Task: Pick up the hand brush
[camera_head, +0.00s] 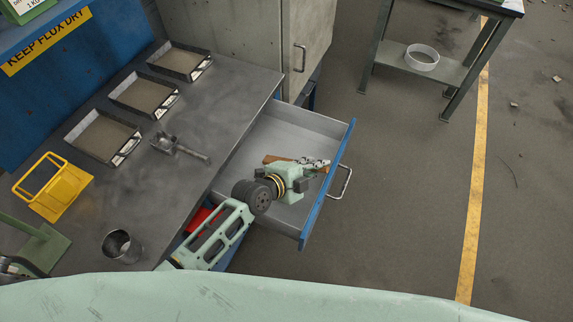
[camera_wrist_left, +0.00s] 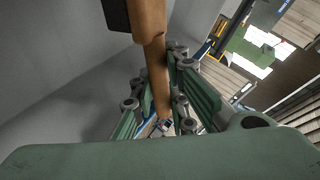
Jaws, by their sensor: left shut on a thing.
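The hand brush (camera_head: 272,159) shows as a short brown piece in or just over the open drawer, mostly hidden behind my left gripper. In the left wrist view its brown wooden handle (camera_wrist_left: 153,40) runs between the green fingers, with a dark part (camera_wrist_left: 116,14) at the upper left. My left gripper (camera_head: 318,165) reaches over the drawer and is shut on the handle; its fingers also show in the left wrist view (camera_wrist_left: 158,95). I cannot tell whether the brush touches the drawer floor.
The drawer (camera_head: 252,142) is pulled out from under the grey workbench (camera_head: 205,115); its blue front (camera_head: 328,185) stands to the right. Trays, a yellow holder (camera_head: 58,190) and a metal cup (camera_head: 121,246) stand on the bench. Open floor lies right of the drawer.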

